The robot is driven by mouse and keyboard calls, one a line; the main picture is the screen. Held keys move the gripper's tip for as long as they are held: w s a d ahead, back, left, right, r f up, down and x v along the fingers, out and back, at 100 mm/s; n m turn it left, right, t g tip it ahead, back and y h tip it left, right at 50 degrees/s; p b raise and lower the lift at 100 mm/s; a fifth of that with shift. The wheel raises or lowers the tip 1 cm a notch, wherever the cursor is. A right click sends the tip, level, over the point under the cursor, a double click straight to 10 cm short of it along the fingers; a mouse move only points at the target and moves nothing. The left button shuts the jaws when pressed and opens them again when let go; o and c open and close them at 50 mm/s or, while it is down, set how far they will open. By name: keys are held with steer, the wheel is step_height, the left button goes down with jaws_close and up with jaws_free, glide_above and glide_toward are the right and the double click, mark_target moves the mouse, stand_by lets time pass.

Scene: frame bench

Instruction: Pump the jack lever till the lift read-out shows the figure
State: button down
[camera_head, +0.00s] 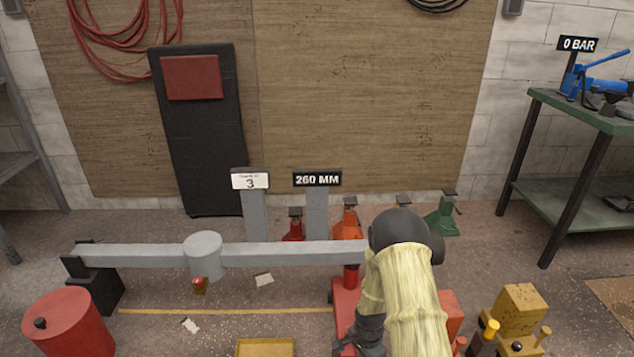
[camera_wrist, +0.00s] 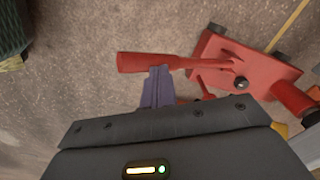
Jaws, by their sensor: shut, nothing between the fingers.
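The lift read-out (camera_head: 317,179) shows 260 MM on a grey post. A red floor jack (camera_head: 345,295) stands under the right part of a grey beam (camera_head: 290,253), partly hidden by my arm. In the wrist view the red jack body (camera_wrist: 245,62) is at the upper right. Its red lever (camera_wrist: 140,62) reaches left from it across the picture. My gripper (camera_wrist: 158,70) is shut and empty, with its fingertips at the lever's near edge in the picture. I cannot tell whether they touch. In the head view my gripper is largely hidden by my arm.
A white card (camera_head: 250,181) reading 3 stands left of the read-out. A black support (camera_head: 95,280) holds the beam's left end. A red drum (camera_head: 68,325) is at front left, a yellow machine (camera_head: 520,308) at front right, and a green bench (camera_head: 580,112) at the right.

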steer(key=shift+f+b, duration=2.3)
steer(key=shift+f, duration=2)
step_height(320, 180, up, 9)
steer(key=p, duration=0.7)
steer(key=shift+s+f+p, duration=0.1)
steer(key=shift+s+p, duration=0.05)
steer(key=shift+p, duration=0.15)
steer(key=shift+f, duration=0.1)
steer(key=shift+f+b, duration=2.5)
steer(key=shift+f, duration=1.7)
step_height(320, 180, up, 8)
steer(key=p, duration=0.7)
steer(key=shift+r, duration=0.25)
steer(key=shift+f, duration=0.1)
